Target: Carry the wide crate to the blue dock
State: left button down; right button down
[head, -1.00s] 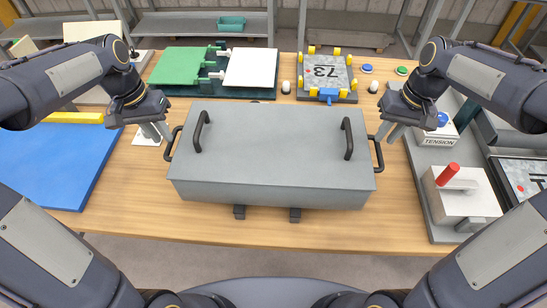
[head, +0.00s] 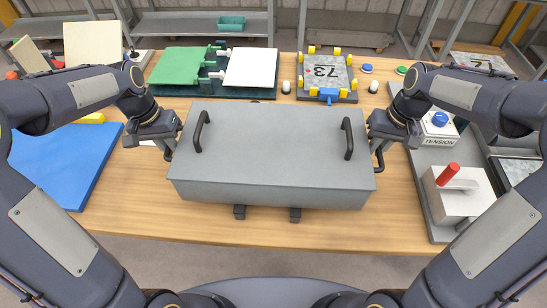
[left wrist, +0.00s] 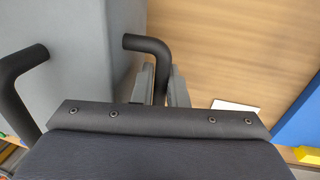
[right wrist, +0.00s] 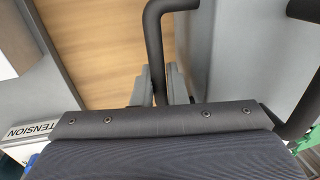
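The wide crate (head: 270,150) is a long grey lidded box in the middle of the bench, with black handles on its lid and at both ends. My left gripper (head: 168,150) is at its left end handle; in the left wrist view, the fingers (left wrist: 160,88) lie close on both sides of the handle bar (left wrist: 148,43). My right gripper (head: 380,145) is at the right end handle, and its fingers (right wrist: 160,85) flank that bar (right wrist: 155,35) in the right wrist view. Both look shut on the handles. The blue dock (head: 60,160) is a flat blue surface at the left.
A green and white panel fixture (head: 205,68) and a plate marked 73 (head: 327,72) stand behind the crate. At the right are a TENSION box (head: 440,132) and a white block with a red knob (head: 460,190).

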pick_arm(q)
jog(key=shift+w+r, duration=0.1)
jog(key=shift+r, duration=0.05)
pick_arm(e)
jog(key=shift+w+r, duration=0.1)
jog(key=shift+r, duration=0.05)
